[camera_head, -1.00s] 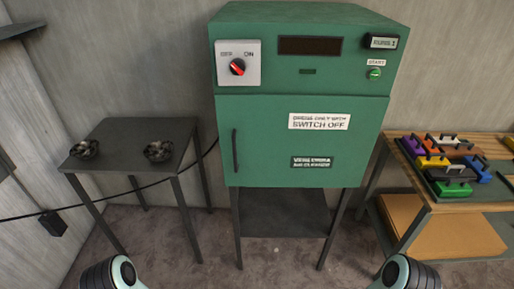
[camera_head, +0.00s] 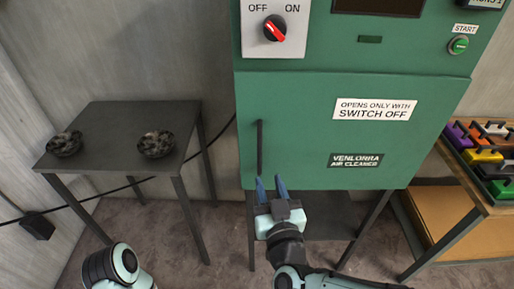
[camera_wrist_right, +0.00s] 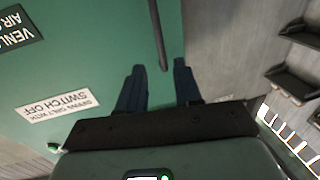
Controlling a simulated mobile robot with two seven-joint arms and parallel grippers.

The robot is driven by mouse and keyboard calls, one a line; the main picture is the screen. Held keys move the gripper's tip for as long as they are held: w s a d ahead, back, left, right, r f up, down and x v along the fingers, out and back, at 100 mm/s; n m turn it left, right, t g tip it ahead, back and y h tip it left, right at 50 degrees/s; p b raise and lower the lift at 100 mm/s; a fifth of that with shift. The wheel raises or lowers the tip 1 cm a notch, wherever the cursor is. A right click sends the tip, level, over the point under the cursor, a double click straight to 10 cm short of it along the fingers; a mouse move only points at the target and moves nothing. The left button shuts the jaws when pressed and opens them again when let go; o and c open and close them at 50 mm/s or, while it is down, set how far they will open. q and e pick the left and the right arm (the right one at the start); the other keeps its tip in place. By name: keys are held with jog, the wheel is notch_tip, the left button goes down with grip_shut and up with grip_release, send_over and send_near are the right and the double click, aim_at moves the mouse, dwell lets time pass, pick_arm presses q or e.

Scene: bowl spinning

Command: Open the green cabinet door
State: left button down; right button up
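The green cabinet (camera_head: 300,125) stands on dark legs, its door shut. A dark vertical handle (camera_head: 260,148) is near the door's left edge; part of it shows in the right wrist view (camera_wrist_right: 158,35). My right gripper (camera_head: 270,182) is open and empty at the handle's lower end. In the right wrist view its two fingers (camera_wrist_right: 158,75) are apart, with the handle's line running between and beyond their tips; I cannot tell whether they touch it. A knob with a red pointer (camera_head: 274,28) sits under OFF and ON; its setting is unclear. My left gripper is out of view.
The door reads OPENS ONLY WITH SWITCH OFF (camera_head: 375,109). A green START button (camera_head: 458,46) is at upper right.

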aim_at(260, 153)
jog(key=w, duration=0.4)
jog(key=w+a+p, duration=0.1)
jog(key=w, duration=0.3)
jog(key=w+a, duration=0.1)
jog(key=w, duration=0.3)
jog(key=shift+a+f, duration=0.1)
jog(key=shift+a, duration=0.05)
grip_shut()
